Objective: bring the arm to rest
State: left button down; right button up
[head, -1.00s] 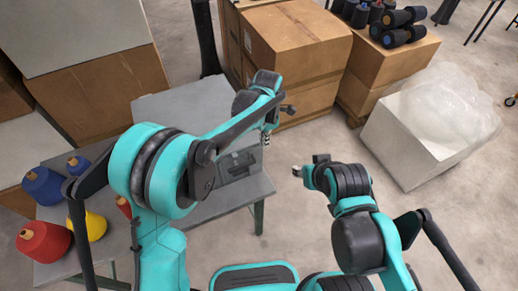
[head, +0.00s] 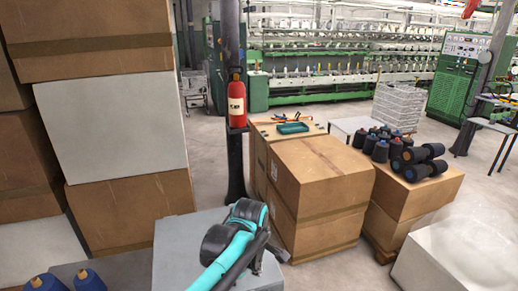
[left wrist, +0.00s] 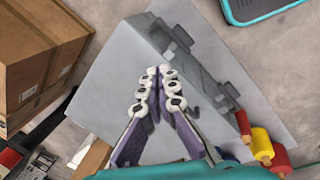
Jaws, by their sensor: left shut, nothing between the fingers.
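My left arm (head: 238,248), teal and black, reaches over the grey table (head: 180,252) at the bottom of the head view. Its fingers are hard to make out there. In the left wrist view my left gripper (left wrist: 158,75) is shut, its fingertips together with nothing between them. It hangs over the same grey table (left wrist: 112,85), apart from the things on it as far as I can tell. My right arm and gripper are in neither view.
Blue yarn cones (head: 88,280) stand at the lower left; red and yellow cones (left wrist: 262,145) show in the wrist view. Stacked cartons (head: 320,185) stand behind the table, near a post with a fire extinguisher (head: 236,100).

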pick_arm(q)
jog(key=s+a+f+m+t+b, duration=0.2)
jog(key=s+a+m+t, duration=0.3)
jog(key=s+a+m, duration=0.9)
jog(key=s+a+f, duration=0.1)
jog(key=a, duration=0.2)
jog(key=shift+s+a+f+m+y+b, duration=0.15)
jog(key=shift+s+m+y+b, duration=0.1)
jog(key=shift+m+y+b, duration=0.05)
jog(key=c, duration=2.3)
grip_release()
